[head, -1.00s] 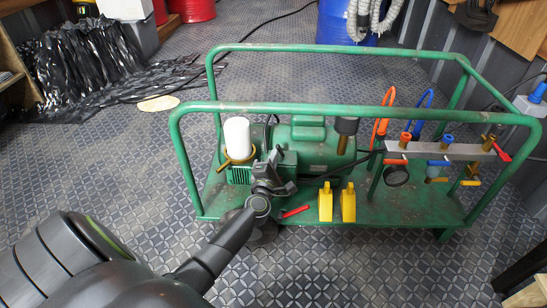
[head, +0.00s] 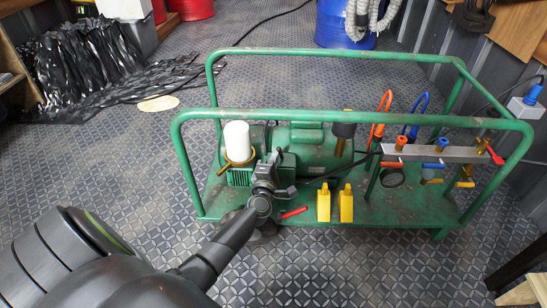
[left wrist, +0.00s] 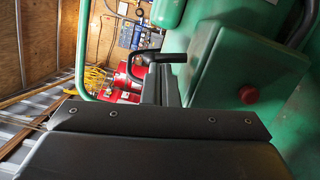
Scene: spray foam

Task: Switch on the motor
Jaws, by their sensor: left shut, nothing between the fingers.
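The green motor (head: 313,143) sits on a green tubular-framed cart (head: 400,208). A green box (left wrist: 262,65) with a round red button (left wrist: 249,94) shows at the right of the left wrist view. My left gripper (head: 274,160) is shut and empty at the motor's front left side, in front of the box. In the left wrist view the fingers (left wrist: 162,88) point forward, left of the button and apart from it in the picture. I cannot tell the depth gap between them. In the head view the red button is not visible. My right gripper is not in view.
A white cylinder (head: 237,141) stands just left of my left gripper. Two yellow pieces (head: 335,204) and a red lever (head: 294,213) are at the cart's front. A manifold bar (head: 430,153) with valves is at the right. The cart's top rails pass close to my gripper.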

